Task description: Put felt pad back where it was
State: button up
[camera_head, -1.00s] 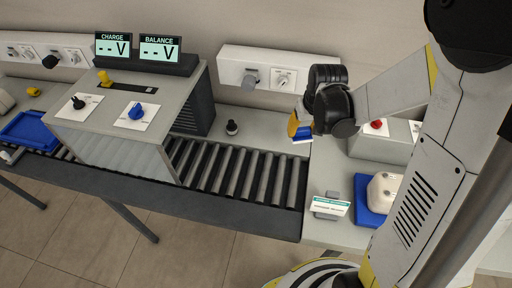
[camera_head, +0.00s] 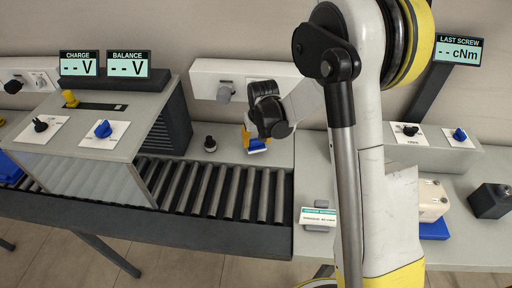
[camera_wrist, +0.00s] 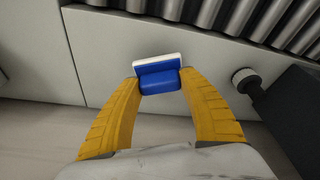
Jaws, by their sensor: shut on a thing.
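The felt pad (camera_head: 256,149) is a small blue block with a white layer along one side. My gripper (camera_head: 252,139) is shut on it. In the wrist view, the two yellow fingers of my gripper (camera_wrist: 158,84) pinch the blue part of the felt pad (camera_wrist: 158,76), and its white layer faces away from the palm. In the head view the pad is over the grey surface behind the rollers, right of a small black knob-like piece. I cannot tell whether the pad touches that surface.
The black piece (camera_head: 210,144) stands close left of my gripper; a black-and-white piece (camera_wrist: 246,80) shows at right in the wrist view. The roller conveyor (camera_head: 222,190) runs in front. A grey cabinet (camera_head: 110,125) stands at left, a placard (camera_head: 318,216) at right.

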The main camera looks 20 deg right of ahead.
jog(key=shift+f, duration=1.1)
jog(key=shift+f+b, duration=0.1)
jog(key=shift+b, duration=0.25)
jog(key=shift+f, duration=0.15)
jog(key=o, duration=1.2)
jog(key=shift+r, duration=0.2)
